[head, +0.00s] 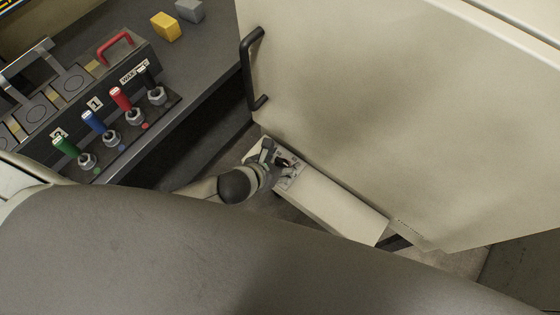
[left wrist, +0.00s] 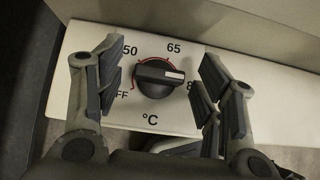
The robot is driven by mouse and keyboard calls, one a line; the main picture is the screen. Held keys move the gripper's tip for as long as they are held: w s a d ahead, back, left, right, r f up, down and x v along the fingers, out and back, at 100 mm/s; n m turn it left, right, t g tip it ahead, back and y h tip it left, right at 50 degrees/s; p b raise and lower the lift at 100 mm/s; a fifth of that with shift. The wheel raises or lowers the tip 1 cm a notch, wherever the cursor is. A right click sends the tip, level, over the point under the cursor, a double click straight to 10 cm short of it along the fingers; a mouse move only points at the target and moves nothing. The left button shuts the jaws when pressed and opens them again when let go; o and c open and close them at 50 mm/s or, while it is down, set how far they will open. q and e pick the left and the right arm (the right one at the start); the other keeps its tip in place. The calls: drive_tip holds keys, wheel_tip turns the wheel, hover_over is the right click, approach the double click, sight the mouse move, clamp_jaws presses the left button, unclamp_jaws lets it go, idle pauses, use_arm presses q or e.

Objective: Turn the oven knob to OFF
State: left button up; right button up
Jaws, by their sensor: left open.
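The oven knob (left wrist: 156,84) is a black dial on a white panel (left wrist: 90,38) in the left wrist view. Its white and red mark is at the right end of the grip bar, toward the partly hidden number starting with 8. OFF is at the lower left, partly covered by a finger; 50 and 65 are above. My left gripper (left wrist: 158,82) is open, with one finger on each side of the knob and gaps between. In the head view my left gripper (head: 279,166) is over the panel. My right gripper is not in view.
A large cream door (head: 390,110) with a black handle (head: 253,70) rises beside the panel. At upper left a bench (head: 205,75) holds a unit with coloured levers (head: 94,121), a yellow block (head: 165,26) and a grey block (head: 189,10).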

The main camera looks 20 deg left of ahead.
use_arm(q)
drive_tip(key=shift+c, duration=0.4)
drive_tip(key=c, duration=1)
drive_tip(key=shift+o, duration=0.2)
drive_tip(key=shift+d+r+n+y+p, duration=0.15)
drive_tip(key=shift+n+y+p, duration=0.15)
drive_tip(key=shift+n+p, duration=0.3)
drive_tip(key=n+y+p, duration=0.2)
drive_tip(key=n+p, duration=0.1)
drive_tip(key=shift+d+r+t+y+p, duration=0.15)
drive_tip(key=shift+t+y+p, duration=0.15)
drive_tip(key=n+y+p, duration=0.3)
drive_tip(key=n, duration=0.1)
drive_tip(key=shift+d+g, duration=0.15)
drive_tip(key=shift+g, duration=0.25)
drive_tip(key=n+y, duration=0.1)
drive_tip(key=n+g+y+p, duration=0.1)
drive_tip(key=n, duration=0.1)
drive_tip(key=shift+w+d+f, duration=0.1)
drive_tip(key=shift+f, duration=0.1)
drive_tip(key=shift+n+g+y, duration=0.6)
drive_tip(key=shift+n+y, duration=0.2)
drive_tip(key=shift+n, duration=0.5)
drive_tip(key=shift+f, duration=0.1)
